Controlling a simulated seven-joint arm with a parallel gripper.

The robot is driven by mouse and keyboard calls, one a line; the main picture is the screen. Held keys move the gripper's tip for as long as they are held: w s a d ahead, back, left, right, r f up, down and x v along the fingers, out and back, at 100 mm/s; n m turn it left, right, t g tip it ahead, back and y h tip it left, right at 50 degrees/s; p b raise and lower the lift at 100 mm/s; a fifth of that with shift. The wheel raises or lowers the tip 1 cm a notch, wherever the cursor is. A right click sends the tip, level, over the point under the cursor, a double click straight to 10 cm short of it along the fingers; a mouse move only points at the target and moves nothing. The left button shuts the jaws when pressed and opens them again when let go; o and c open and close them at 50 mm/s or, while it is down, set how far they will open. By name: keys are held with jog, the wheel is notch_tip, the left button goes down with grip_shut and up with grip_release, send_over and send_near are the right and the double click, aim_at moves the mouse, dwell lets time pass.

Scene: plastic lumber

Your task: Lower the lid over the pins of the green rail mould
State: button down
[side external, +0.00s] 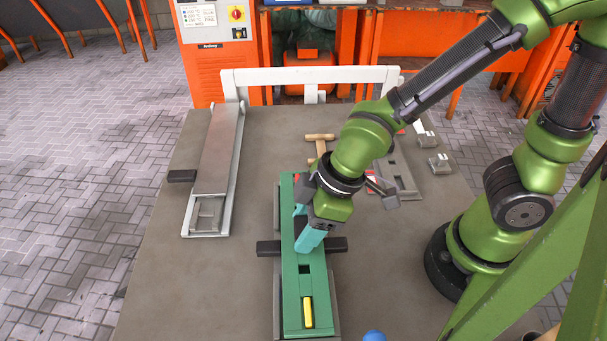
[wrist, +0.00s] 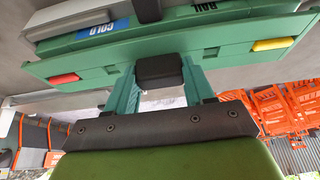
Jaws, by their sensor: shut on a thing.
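The lid (side external: 291,300), a long green plate, lies lengthwise over the rail mould (wrist: 215,33) at the table's middle. A yellow pin (side external: 308,312) shows in a slot near its front end; a red pin (wrist: 63,79) and the yellow one show at opposite ends in the wrist view. My gripper (side external: 307,237) is over the lid's middle, its teal fingers shut on a dark block handle (wrist: 158,70). The mould's side carries "COLD" and "RAIL" labels. Much of the mould is hidden, and I cannot tell whether the lid touches it.
A long grey mould (side external: 215,150) lies at the left. A wooden mallet (side external: 320,143) and small grey parts (side external: 440,162) lie at the back and right. A white rail (side external: 300,76) stands along the back edge. A blue round object (side external: 374,336) is at the front. The left front is clear.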

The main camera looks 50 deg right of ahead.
jog(key=shift+f, duration=0.7)
grip_release()
dwell(0.5)
jog(key=shift+r, duration=3.5)
